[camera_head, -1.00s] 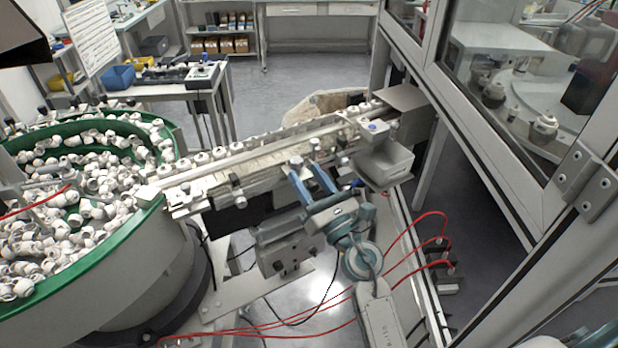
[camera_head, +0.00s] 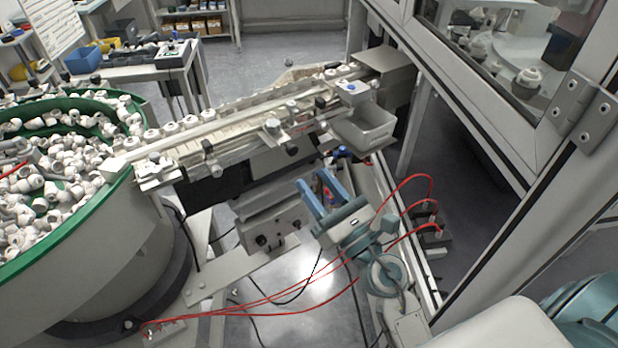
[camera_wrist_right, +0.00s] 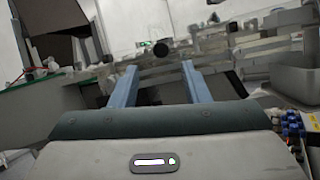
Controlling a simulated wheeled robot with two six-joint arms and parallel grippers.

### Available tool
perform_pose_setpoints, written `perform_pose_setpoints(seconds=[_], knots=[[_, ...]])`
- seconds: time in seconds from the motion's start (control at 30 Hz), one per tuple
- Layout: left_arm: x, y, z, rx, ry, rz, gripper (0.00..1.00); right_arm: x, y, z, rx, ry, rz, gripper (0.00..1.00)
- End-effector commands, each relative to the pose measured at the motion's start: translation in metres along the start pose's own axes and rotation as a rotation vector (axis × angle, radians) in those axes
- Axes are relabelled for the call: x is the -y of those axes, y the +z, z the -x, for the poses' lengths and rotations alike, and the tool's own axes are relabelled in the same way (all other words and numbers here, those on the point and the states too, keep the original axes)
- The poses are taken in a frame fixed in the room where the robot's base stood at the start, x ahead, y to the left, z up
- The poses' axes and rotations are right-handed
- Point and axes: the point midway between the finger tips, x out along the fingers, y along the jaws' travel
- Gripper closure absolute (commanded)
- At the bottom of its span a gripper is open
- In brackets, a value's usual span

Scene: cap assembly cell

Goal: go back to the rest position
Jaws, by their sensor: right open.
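My right gripper (camera_head: 318,190) is open, its two blue fingers apart with nothing between them. In the head view it is in front of and below the feed rail (camera_head: 225,140), apart from it. In the right wrist view the blue fingers (camera_wrist_right: 160,85) point toward the rail, with a gap between them. My left gripper does not show in the head view.
A green-rimmed bowl (camera_head: 120,165) full of white caps stands at the left. A grey bin (camera_head: 365,132) hangs at the rail's right end. Red hoses (camera_head: 390,235) loop near my right arm. A framed glass enclosure (camera_head: 480,120) stands at the right.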

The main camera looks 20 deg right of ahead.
Motion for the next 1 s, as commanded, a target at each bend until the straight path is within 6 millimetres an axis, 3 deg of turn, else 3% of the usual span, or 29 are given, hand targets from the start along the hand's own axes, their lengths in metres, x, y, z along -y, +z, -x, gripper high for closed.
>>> perform_pose_setpoints(seconds=[0.47, 0.57, 0.67, 0.73, 0.87, 1.0], knots=[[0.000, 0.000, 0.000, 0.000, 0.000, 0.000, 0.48, 0.000, 0.001, 0.001, 0.000, 0.000, -0.001, 0.58], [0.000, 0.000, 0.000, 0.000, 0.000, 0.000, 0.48, 0.003, -0.007, 0.002, -0.011, -0.007, -0.029, 0.58], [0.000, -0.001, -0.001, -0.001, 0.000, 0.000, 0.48, 0.015, -0.039, 0.004, -0.052, -0.038, -0.145, 0.58], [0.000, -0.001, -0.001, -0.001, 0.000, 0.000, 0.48, 0.029, -0.076, 0.010, -0.100, -0.085, -0.286, 0.58], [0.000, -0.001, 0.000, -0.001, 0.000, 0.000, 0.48, 0.061, -0.165, 0.035, -0.196, -0.231, -0.620, 0.58], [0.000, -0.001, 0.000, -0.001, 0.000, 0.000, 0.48, 0.091, -0.258, 0.082, -0.269, -0.444, -0.957, 0.58]])
